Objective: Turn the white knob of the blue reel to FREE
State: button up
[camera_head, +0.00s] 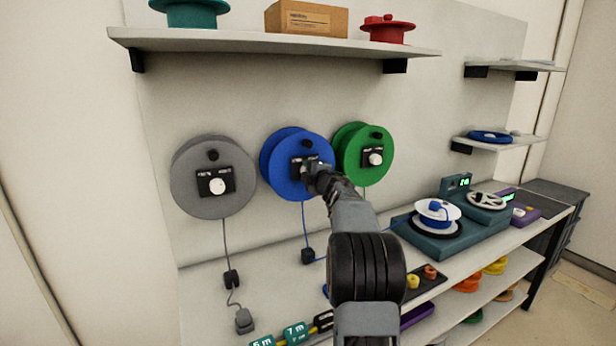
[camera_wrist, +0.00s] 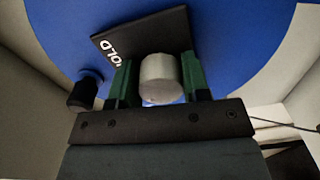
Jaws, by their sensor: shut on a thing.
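The blue reel (camera_head: 279,162) hangs on the wall panel between a grey reel and a green reel. Its black label plate shows in the wrist view (camera_wrist: 143,37), with letters reading "OLD" at one corner; the rest of the lettering is hidden. The white knob (camera_wrist: 159,76) sits on that plate. My gripper (camera_head: 318,177) is at the blue reel, with its two green fingers on either side of the knob, shut on it. In the head view my gripper hides the knob. I cannot tell which setting the knob points to.
The grey reel (camera_head: 190,190) and green reel (camera_head: 349,134) hang close on either side. A shelf (camera_head: 240,42) runs above. A workbench below holds a teal device (camera_head: 440,240) and small parts. A blue cord hangs from the blue reel to a black plug (camera_head: 308,256).

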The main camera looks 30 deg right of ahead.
jog(key=shift+n, duration=0.6)
jog(key=o, duration=0.9)
jog(key=shift+b, duration=0.3)
jog(key=s, duration=0.4)
jog(key=s+a+b, duration=0.1)
jog(key=s, duration=0.4)
jog(key=s+b, duration=0.1)
jog(key=s, duration=0.3)
jog(key=shift+s+a, duration=0.35)
jog(key=shift+a, duration=0.05)
